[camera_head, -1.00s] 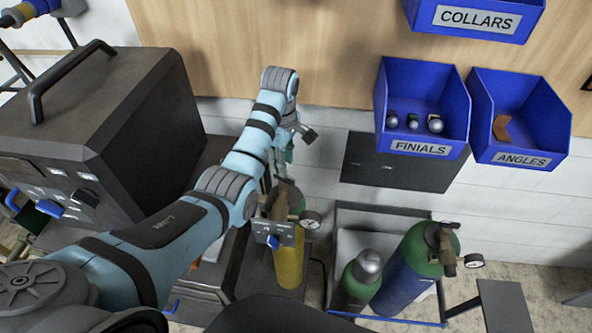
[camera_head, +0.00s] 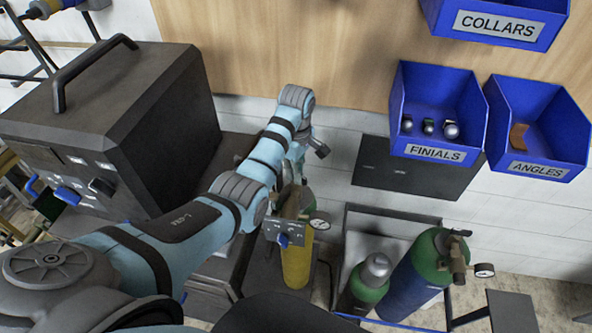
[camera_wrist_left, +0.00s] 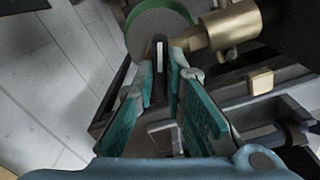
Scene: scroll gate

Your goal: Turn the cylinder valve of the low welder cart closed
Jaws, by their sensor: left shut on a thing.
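My left arm reaches down to a yellow gas cylinder (camera_head: 296,264) with a green shoulder, beside the low welder cart (camera_head: 212,292). My left gripper (camera_head: 297,176) is over the cylinder's top, partly hidden by its own arm in the head view. In the left wrist view, the teal fingers are shut on a black handle with a pale stripe (camera_wrist_left: 160,62), which appears to be the valve handle. The brass valve body (camera_wrist_left: 225,30) sits just right of the fingertips, and the green cylinder shoulder (camera_wrist_left: 150,20) is behind. My right gripper is not in view.
A second cart frame (camera_head: 392,213) at right holds a green-topped blue cylinder (camera_head: 408,285) and a smaller green one (camera_head: 366,292). A large dark welder (camera_head: 110,130) stands left. Blue bins (camera_head: 437,120) hang on the wall. A pressure gauge (camera_head: 319,223) sticks out near my gripper.

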